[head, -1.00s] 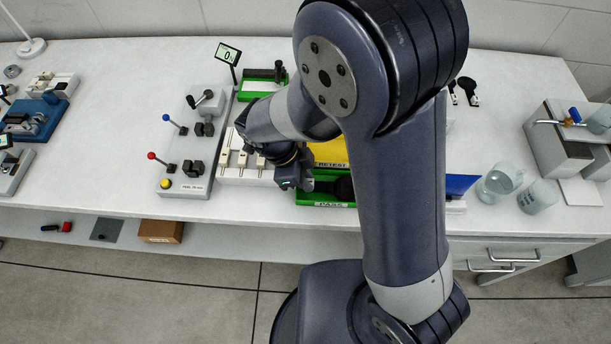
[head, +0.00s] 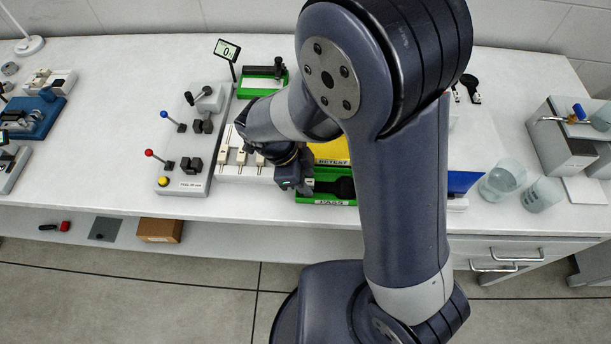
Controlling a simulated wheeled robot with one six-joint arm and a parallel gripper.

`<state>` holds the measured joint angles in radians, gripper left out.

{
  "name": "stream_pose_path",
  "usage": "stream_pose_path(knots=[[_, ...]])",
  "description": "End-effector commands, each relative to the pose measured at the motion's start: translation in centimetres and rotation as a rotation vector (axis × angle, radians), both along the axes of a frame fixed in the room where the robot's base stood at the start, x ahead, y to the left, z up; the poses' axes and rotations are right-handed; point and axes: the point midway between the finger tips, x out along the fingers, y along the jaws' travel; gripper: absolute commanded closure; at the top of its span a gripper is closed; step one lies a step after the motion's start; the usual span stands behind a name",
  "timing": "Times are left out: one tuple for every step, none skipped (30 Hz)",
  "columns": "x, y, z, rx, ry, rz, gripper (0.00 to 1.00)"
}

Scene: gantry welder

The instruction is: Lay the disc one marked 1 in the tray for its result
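A green tray labelled PASS (head: 336,202) lies at the bench's front edge. Inside it is a dark rounded thing (head: 344,187), possibly the disc; no number can be read on it. My gripper (head: 308,185) is low at the left end of this tray, beside the dark thing. My arm and the small size hide whether its fingers are open or shut, and whether they touch it. A yellow tray labelled RETEST (head: 330,152) lies just behind, partly covered by my arm. Another green tray (head: 262,85) stands farther back, its label not visible.
A panel with levers and a yellow button (head: 163,181) stands left of the trays. A display (head: 228,49) reads 0. Black round pieces with pale tabs (head: 471,86) lie behind my arm. A blue piece (head: 462,182) and beakers (head: 502,180) are to the right.

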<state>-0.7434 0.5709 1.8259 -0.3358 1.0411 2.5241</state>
Motion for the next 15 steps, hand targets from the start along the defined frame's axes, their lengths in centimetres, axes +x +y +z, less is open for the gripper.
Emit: stream_pose_path(knots=[[0.0,0.0,0.0,0.000,0.000,0.000,0.61],[0.0,0.0,0.1,0.000,0.000,0.000,0.61],[0.0,0.0,0.2,0.000,0.000,0.000,0.61],[0.0,0.0,0.3,0.000,0.000,0.000,0.61],[0.0,0.0,0.4,0.000,0.000,0.000,0.61],[0.0,0.0,0.7,0.000,0.000,0.000,0.61],[0.0,0.0,0.9,0.000,0.000,0.000,0.61],[0.0,0.0,1.2,0.000,0.000,0.000,0.61],[0.0,0.0,1.5,0.000,0.000,0.000,0.61],[0.0,0.0,1.9,0.000,0.000,0.000,0.61],[0.1,0.4,2.1,0.004,-0.005,0.001,0.61],[0.1,0.8,2.9,0.005,-0.006,0.001,0.61],[0.1,1.2,3.6,0.006,-0.007,0.002,0.61],[0.1,1.5,4.3,0.006,-0.006,0.003,0.61],[0.1,1.9,5.2,0.006,-0.006,0.003,0.61]])
